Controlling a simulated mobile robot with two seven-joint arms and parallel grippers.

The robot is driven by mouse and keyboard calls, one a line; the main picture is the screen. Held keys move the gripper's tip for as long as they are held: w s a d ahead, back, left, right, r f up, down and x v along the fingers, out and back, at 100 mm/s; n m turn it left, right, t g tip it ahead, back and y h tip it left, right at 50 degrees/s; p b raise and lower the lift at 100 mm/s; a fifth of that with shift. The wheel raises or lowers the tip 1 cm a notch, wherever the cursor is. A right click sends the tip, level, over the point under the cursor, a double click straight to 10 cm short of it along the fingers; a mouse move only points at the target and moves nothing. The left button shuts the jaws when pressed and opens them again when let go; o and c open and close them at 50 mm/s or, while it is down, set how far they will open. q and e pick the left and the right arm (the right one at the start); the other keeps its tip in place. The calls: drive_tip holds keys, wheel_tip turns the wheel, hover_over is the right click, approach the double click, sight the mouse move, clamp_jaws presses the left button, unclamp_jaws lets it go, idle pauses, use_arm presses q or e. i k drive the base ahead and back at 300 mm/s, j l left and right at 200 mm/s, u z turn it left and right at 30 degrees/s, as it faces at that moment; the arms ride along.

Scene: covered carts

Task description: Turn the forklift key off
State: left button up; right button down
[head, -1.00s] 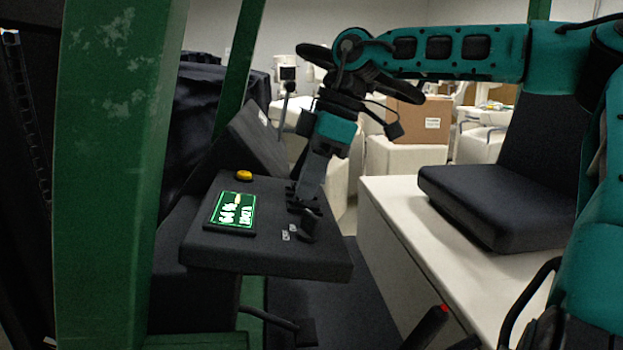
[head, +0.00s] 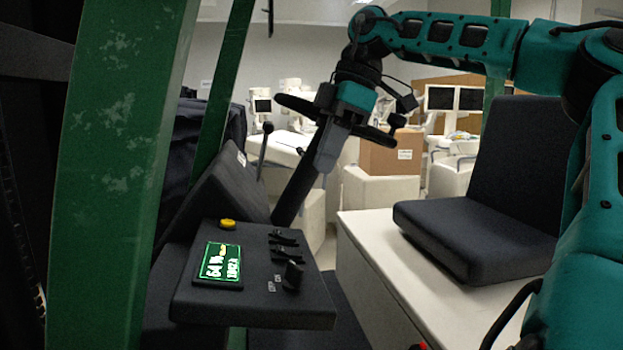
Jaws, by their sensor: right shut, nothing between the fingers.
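The forklift's dark console (head: 250,308) stands at lower centre. A black upright key-like knob (head: 292,275) sits near its right edge, beside small labels. Whether it is turned on or off I cannot tell from its shape. The green display (head: 219,264) on the console is lit with figures. My right gripper (head: 322,166) is shut and empty, pointing down above and behind the console, apart from the knob, in front of the steering wheel and column. My left gripper is not in view.
Small black switches (head: 284,240) and a yellow button (head: 227,224) are on the console. The steering wheel (head: 297,106) is partly hidden behind my gripper. A green post (head: 120,180) stands at left, and a black seat (head: 480,235) on a white base at right.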

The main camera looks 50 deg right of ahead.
sight(293, 276)
drive_tip(key=k, duration=1)
